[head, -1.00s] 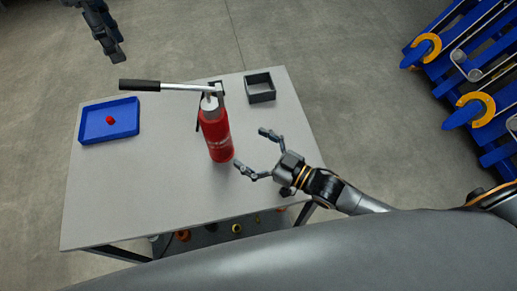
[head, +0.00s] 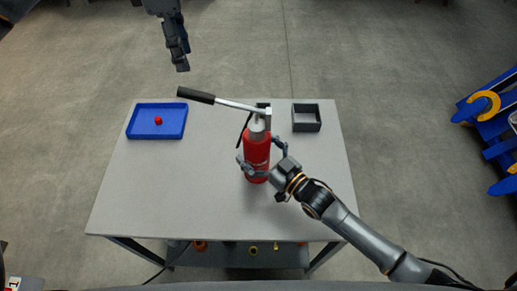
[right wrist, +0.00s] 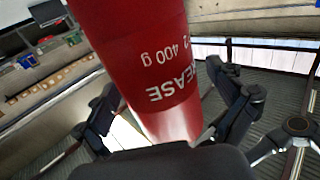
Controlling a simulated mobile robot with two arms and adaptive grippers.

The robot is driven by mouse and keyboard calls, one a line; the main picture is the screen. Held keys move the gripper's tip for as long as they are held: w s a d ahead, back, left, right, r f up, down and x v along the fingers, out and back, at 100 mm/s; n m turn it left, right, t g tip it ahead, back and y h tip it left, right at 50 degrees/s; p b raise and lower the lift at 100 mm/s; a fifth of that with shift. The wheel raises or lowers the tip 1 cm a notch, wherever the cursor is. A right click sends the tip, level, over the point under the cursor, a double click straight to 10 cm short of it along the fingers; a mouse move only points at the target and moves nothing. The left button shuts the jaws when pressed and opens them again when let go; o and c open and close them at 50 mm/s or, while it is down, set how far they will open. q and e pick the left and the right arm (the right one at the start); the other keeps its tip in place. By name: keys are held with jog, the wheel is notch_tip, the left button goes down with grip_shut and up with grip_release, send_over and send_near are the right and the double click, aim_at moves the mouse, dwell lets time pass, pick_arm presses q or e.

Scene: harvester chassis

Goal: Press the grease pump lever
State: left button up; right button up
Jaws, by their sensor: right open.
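The red grease pump (head: 257,148) stands upright on the table, with its silver head on top. Its lever (head: 236,104) sticks out to the left and ends in a black grip (head: 196,95). My right gripper (head: 260,150) is open, with its fingers on either side of the pump body. In the right wrist view the red body (right wrist: 150,60), with upside-down lettering, stands between the fingers; I cannot tell whether they touch it. My left gripper (head: 181,60) hangs beyond the table's far edge, above and left of the black grip, apart from it; its finger opening is unclear.
The grey table (head: 190,205) has a blue tray (head: 140,134) with a small red piece (head: 158,121) at back left. A dark square box (head: 306,129) stands at back right. The table's front left is clear. A blue rack (head: 490,120) stands at the far right.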

pick_arm(q)
jog(key=shift+c, duration=0.2)
pick_arm(e)
jog(key=c, duration=1.9)
pick_arm(q)
jog(key=shift+f, duration=0.1)
jog(key=c, duration=0.7)
jog(key=n, duration=0.1)
jog(key=n+h, duration=0.1)
jog(key=n, duration=0.1)
jog(key=n+g+h, duration=0.1)
jog(key=n, duration=0.1)
jog(key=shift+s+f, duration=0.25)
jog(key=shift+f, duration=0.15)
grip_shut()
jog(key=a+r+n+h, duration=0.1)
jog(key=a+n+h, duration=0.3)
jog(key=n, duration=0.9)
jog(key=a+r+n+h, duration=0.1)
jog(key=a+n+h, duration=0.3)
jog(key=n, duration=1)
jog(key=shift+a+t+h, duration=0.3)
jog(key=shift+h, duration=0.3)
